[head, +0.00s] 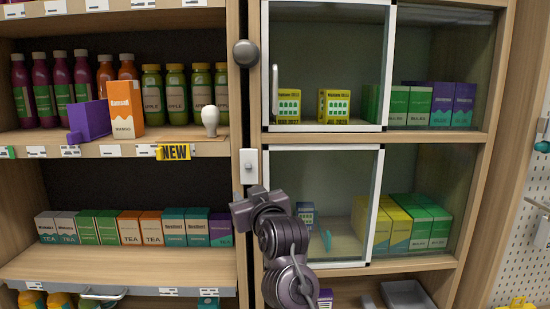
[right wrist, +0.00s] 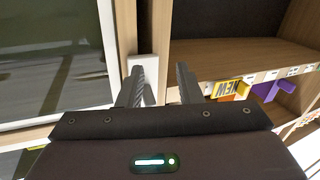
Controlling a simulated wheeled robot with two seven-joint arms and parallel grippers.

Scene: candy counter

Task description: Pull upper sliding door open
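The upper sliding door (head: 391,60) is a white-framed glass panel at the left of the upper cabinet opening, with a pale upright handle (head: 275,90) near its left edge. The lower sliding door (head: 374,205) has a similar frame below it. My right gripper (head: 256,196) is in front of the left post, beside the lower door and below the upper door's handle. In the right wrist view its fingers (right wrist: 160,80) are apart with nothing between them; they are near a white switch plate (right wrist: 146,72). Contact with it cannot be told. My left gripper is not in view.
The switch plate (head: 249,166) and a dark round knob (head: 246,53) are on the post. Open shelves at left hold bottles, boxes and a white bulb-shaped item (head: 209,120). Yellow boxes (head: 334,105) stand behind the upper door. A pegboard wall (head: 520,230) is at right.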

